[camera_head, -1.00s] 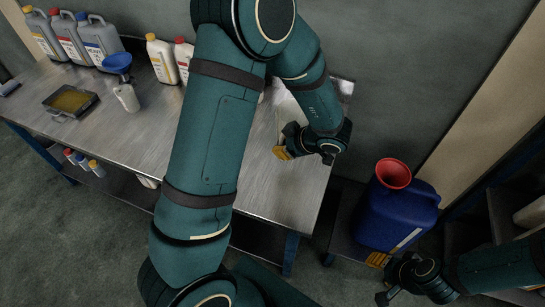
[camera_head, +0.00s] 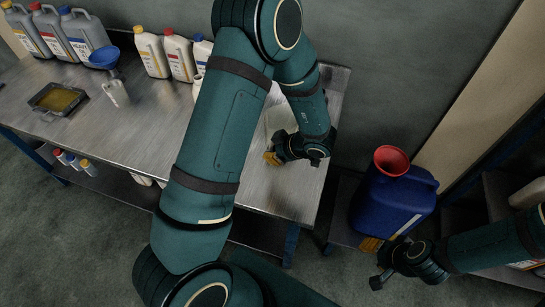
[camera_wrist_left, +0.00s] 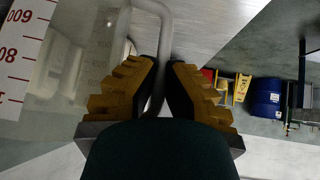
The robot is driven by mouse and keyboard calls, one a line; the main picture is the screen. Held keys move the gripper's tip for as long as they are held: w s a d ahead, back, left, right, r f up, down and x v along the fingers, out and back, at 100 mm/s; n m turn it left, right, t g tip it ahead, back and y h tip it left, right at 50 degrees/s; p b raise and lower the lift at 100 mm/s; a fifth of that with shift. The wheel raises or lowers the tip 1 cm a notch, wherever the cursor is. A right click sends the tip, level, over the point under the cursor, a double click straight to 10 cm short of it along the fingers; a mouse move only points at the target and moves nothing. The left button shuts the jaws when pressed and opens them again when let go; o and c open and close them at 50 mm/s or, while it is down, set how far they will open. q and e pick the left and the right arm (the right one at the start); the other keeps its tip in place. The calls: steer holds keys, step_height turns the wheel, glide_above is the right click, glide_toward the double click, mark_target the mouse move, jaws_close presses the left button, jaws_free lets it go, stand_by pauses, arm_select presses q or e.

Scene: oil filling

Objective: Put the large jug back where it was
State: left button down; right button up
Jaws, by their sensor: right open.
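My left gripper (camera_head: 271,158) is over the right end of the metal workbench (camera_head: 290,195). In the left wrist view its yellow ribbed fingers (camera_wrist_left: 163,78) are closed on the pale handle of the large jug (camera_wrist_left: 75,55), which is clear with red scale numbers. In the head view the pale jug (camera_head: 277,118) is mostly hidden behind my left arm. I cannot tell whether its base touches the bench. My right gripper (camera_head: 373,262) is open at the lower right, in front of the blue canister.
A blue canister (camera_head: 390,202) with a red funnel (camera_head: 391,160) stands right of the bench. Grey canisters (camera_head: 84,35), white bottles (camera_head: 180,58), a blue funnel (camera_head: 104,57) and a shallow oil tray (camera_head: 57,99) are on the bench's left half. Shelves stand at far right.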

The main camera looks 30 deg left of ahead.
arm_select(q)
step_height(320, 180, down, 2)
steer(key=shift+w+f, duration=0.1)
steer(key=shift+f, duration=0.1)
steer(key=c, duration=1.1)
jaws_free()
steer(key=shift+c, duration=0.2)
